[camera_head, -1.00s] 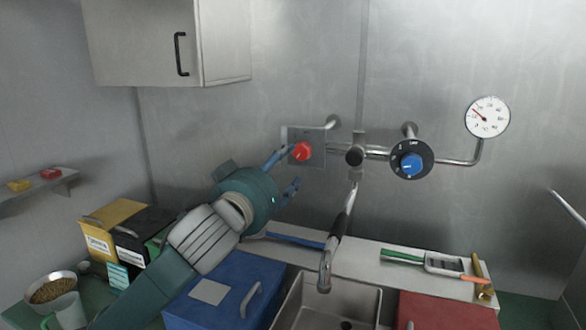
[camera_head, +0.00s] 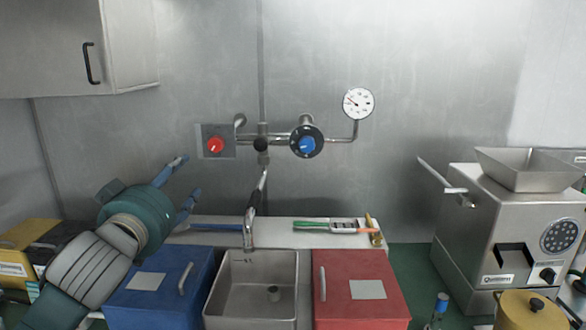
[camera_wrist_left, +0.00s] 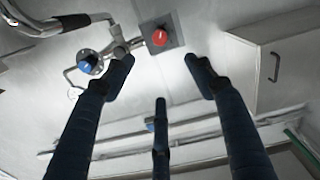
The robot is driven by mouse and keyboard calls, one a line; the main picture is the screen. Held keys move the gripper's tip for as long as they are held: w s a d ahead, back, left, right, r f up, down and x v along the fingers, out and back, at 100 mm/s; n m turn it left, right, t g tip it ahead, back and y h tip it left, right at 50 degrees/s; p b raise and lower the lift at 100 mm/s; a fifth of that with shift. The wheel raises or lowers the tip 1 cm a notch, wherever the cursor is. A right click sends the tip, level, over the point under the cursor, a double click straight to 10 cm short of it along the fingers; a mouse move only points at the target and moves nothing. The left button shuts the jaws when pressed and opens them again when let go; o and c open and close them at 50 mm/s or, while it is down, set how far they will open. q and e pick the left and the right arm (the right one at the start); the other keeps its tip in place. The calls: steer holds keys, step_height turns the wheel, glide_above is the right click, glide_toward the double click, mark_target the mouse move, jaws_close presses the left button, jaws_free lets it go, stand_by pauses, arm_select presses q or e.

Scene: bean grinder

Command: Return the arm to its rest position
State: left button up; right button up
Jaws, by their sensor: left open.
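My left gripper (camera_head: 183,183) is open and empty in the head view. It is raised above the blue box, to the lower left of the red knob (camera_head: 215,145) on its wall plate and apart from it. In the left wrist view its dark fingers (camera_wrist_left: 160,85) are spread wide. The red knob (camera_wrist_left: 160,37) shows beyond and between them, touched by none. My right gripper is not in view.
Below stand a blue box (camera_head: 150,300), a sink (camera_head: 243,318) with a tap (camera_head: 249,236), and a red box (camera_head: 380,270). A grinder (camera_head: 475,235) is at the right. A cabinet (camera_head: 130,45) hangs upper left. A blue knob (camera_head: 304,146) and gauge (camera_head: 358,103) are on the wall.

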arm_select(q)
steer(key=s+d+f+m+g, duration=0.1)
steer(key=s+f+g, duration=0.35)
steer(key=f, duration=0.95)
steer(key=s+d+f+m+g, duration=0.15)
steer(key=s+f, duration=0.55)
steer(key=f, duration=0.8)
steer(key=s+f+m+g, duration=0.1)
steer(key=s+f+g, duration=0.3)
steer(key=s+f, duration=0.8)
steer(key=s+f+m+g, duration=0.1)
steer(key=s+f+g, duration=0.3)
steer(key=s+f, duration=0.75)
steer(key=s+f+g, duration=0.1)
steer(key=s+f, duration=0.2)
steer(key=f, duration=0.8)
steer(key=s+f+g, duration=0.1)
steer(key=s+f, duration=0.2)
steer(key=f, duration=0.7)
steer(key=s+a+f+g, duration=0.1)
steer(key=s+a+f, duration=0.1)
steer(key=s+f, duration=1.5)
steer(key=shift+a+f+y, duration=0.3)
steer(key=shift+a+f, duration=0.05)
steer(key=shift+a, duration=0.05)
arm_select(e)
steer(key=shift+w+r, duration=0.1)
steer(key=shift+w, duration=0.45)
